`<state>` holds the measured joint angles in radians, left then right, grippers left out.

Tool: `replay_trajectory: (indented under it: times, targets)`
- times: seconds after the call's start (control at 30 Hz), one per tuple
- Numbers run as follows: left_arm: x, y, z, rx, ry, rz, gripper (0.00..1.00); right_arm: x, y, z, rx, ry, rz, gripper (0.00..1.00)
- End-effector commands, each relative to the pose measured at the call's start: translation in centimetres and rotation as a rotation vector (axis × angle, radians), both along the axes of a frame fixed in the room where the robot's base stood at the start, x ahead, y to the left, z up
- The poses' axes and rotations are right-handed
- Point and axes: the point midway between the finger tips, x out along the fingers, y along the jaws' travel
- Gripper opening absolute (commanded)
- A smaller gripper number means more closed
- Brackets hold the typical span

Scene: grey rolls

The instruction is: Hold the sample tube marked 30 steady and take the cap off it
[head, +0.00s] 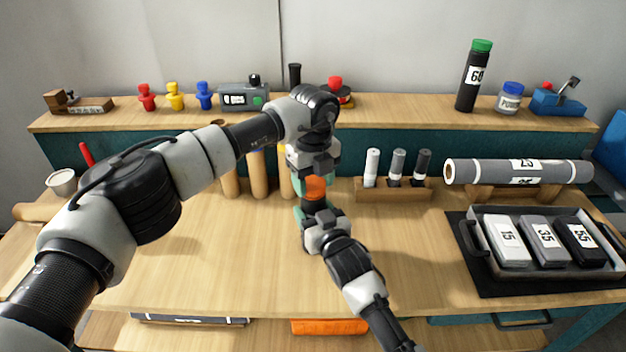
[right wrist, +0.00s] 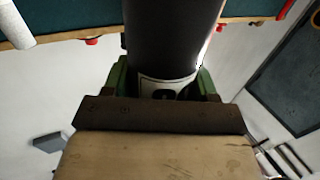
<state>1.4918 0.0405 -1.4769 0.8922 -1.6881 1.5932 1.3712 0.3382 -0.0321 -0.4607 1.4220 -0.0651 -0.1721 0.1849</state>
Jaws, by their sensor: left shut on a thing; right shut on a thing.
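The sample tube (head: 313,204) stands upright above the bench, dark with an orange cap (head: 315,188). My left gripper (head: 314,175) points down from above and is shut on the cap. My right gripper (head: 315,218) is shut on the tube body just below the cap. In the right wrist view the dark tube (right wrist: 172,40) fills the space between the green fingers (right wrist: 165,80). Its white label is mostly hidden, so I cannot read the number. I cannot tell whether cap and tube are apart.
A small rack (head: 392,190) with several short tubes stands right of my grippers. A grey roll (head: 518,172) marked 25 lies behind a black tray (head: 545,273) of numbered boxes. A tall green-capped tube (head: 474,78) marked 60 stands on the back shelf.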

Motion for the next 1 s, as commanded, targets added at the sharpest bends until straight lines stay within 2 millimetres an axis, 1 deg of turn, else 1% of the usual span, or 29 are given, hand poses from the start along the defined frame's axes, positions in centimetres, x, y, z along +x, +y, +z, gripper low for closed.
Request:
replay_trajectory:
  times: [0.03,0.1,0.2,0.3,1.0]
  targets:
    - [0.08,0.04,0.06,-0.001,-0.003,0.103,0.27,-0.06,0.07,-0.01,0.0,-0.001,0.002,0.0]
    - [0.09,0.04,0.07,-0.001,-0.003,0.247,0.27,-0.06,0.08,-0.01,0.0,-0.001,0.002,0.0]
    - [0.1,0.05,0.08,-0.001,-0.003,0.406,0.27,-0.06,0.08,-0.02,0.0,-0.001,0.002,0.0]
    - [0.1,0.06,0.09,-0.001,-0.004,0.502,0.27,-0.06,0.09,-0.01,0.0,-0.001,0.002,0.0]
    - [0.11,0.05,0.22,-0.001,-0.004,0.5,0.27,-0.04,0.03,-0.02,0.0,0.0,0.001,0.0]
